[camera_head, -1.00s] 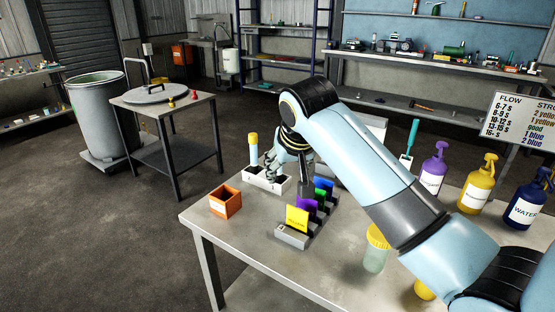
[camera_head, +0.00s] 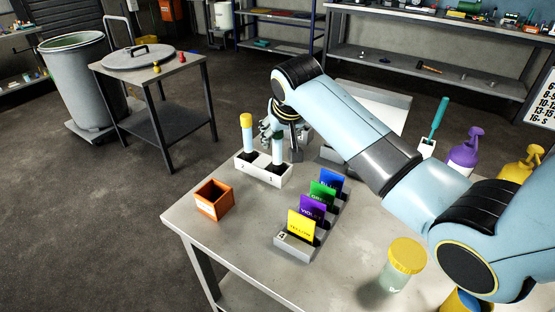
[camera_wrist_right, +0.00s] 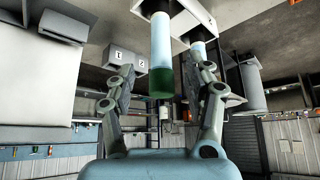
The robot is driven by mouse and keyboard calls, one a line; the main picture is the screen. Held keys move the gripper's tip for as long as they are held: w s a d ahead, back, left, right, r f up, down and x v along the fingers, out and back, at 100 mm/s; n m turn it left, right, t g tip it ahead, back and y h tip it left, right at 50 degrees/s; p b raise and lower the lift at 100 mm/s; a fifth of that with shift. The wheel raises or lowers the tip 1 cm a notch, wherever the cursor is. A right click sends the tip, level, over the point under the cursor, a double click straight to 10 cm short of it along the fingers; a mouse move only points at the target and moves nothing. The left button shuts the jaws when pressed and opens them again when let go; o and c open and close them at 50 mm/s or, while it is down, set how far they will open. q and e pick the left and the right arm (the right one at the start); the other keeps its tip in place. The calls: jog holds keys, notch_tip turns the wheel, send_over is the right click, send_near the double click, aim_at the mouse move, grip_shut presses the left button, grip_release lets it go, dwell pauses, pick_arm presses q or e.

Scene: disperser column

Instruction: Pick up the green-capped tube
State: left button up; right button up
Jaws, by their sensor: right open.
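The green-capped tube (camera_head: 278,152) is light blue with a dark green cap and stands upright in the right-hand hole of a white rack (camera_head: 250,174). A yellow-capped tube (camera_head: 247,136) stands in the left-hand hole. My right gripper (camera_head: 284,128) is open, just behind the upper part of the green-capped tube. In the right wrist view, my open right gripper (camera_wrist_right: 157,66) has its two fingers to either side of the green-capped tube (camera_wrist_right: 161,48), with visible gaps. A second light blue tube (camera_wrist_right: 200,60) shows to the right there. My left gripper is out of view.
An orange box (camera_head: 214,200) stands left of the rack. A grey holder with coloured cards (camera_head: 301,226) stands in front. A yellow-lidded jar (camera_head: 405,258) and purple bottle (camera_head: 464,149) are further right. The table's front left is clear.

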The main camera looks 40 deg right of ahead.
aim_at(278, 154)
jog(key=x, duration=0.3)
jog(key=shift+w+f, duration=0.2)
jog(key=shift+w, duration=0.05)
jog(key=shift+w+d+f, duration=0.15)
jog(key=shift+w+f, duration=0.1)
jog(key=shift+f, duration=0.1)
jog(key=shift+c, duration=1)
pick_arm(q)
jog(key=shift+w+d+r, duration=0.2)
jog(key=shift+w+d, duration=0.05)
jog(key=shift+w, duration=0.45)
pick_arm(e)
grip_shut()
